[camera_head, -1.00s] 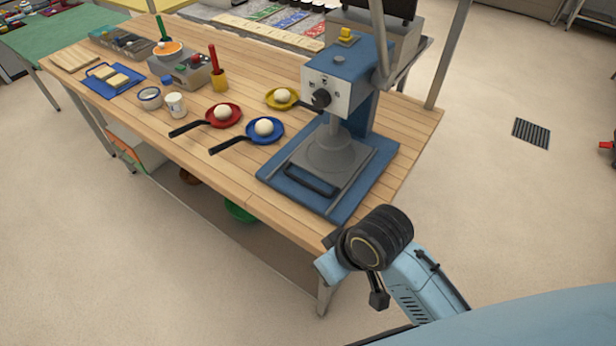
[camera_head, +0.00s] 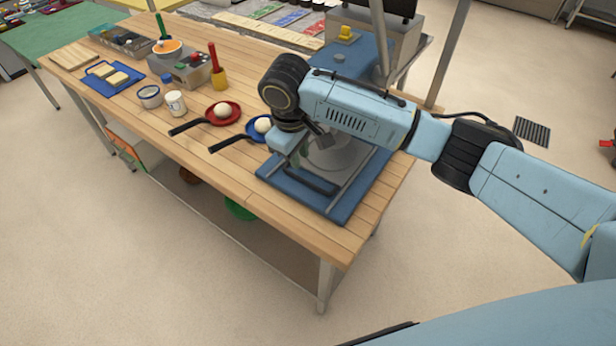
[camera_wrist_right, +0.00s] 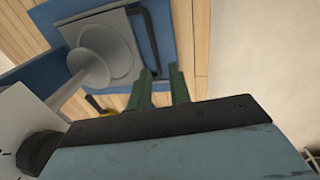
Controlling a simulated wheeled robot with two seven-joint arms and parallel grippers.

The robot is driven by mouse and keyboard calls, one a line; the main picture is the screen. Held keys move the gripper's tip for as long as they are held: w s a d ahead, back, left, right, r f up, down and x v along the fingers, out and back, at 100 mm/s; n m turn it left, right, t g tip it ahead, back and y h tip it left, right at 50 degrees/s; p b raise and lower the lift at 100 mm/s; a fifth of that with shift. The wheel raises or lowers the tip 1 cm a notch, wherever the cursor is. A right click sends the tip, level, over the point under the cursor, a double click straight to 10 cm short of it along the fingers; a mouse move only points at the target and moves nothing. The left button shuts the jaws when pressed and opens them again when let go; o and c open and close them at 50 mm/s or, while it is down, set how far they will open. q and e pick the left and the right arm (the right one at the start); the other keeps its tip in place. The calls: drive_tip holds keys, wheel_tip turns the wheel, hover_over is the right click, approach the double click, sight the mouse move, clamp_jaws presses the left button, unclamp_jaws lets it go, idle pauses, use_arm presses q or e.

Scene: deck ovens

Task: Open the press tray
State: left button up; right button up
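The blue press (camera_head: 362,62) stands at the right end of the wooden table, its lower front partly hidden by my right arm. Its grey tray (camera_head: 348,182) lies on the blue base and has a dark bar handle (camera_head: 312,181) at the front. In the right wrist view the tray (camera_wrist_right: 112,38) and the black handle (camera_wrist_right: 150,38) show above the fingers. My right gripper (camera_head: 298,160) is over the front left of the press, close to the handle. Its green fingers (camera_wrist_right: 159,88) are apart, with the handle's end showing near the gap; contact is unclear. My left gripper is out of view.
A blue pan (camera_head: 262,125) and a red pan (camera_head: 222,113), each with a pale dough ball, lie left of my right gripper, handles pointing left. A white jar (camera_head: 176,104) stands farther left. The table's front edge is clear.

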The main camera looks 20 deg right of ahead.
approach(309, 183)
drive_tip(key=f, duration=0.5)
drive_tip(key=w+d+f, duration=0.1)
drive_tip(key=f, duration=0.1)
drive_tip(key=shift+f+b, duration=0.35)
clamp_jaws()
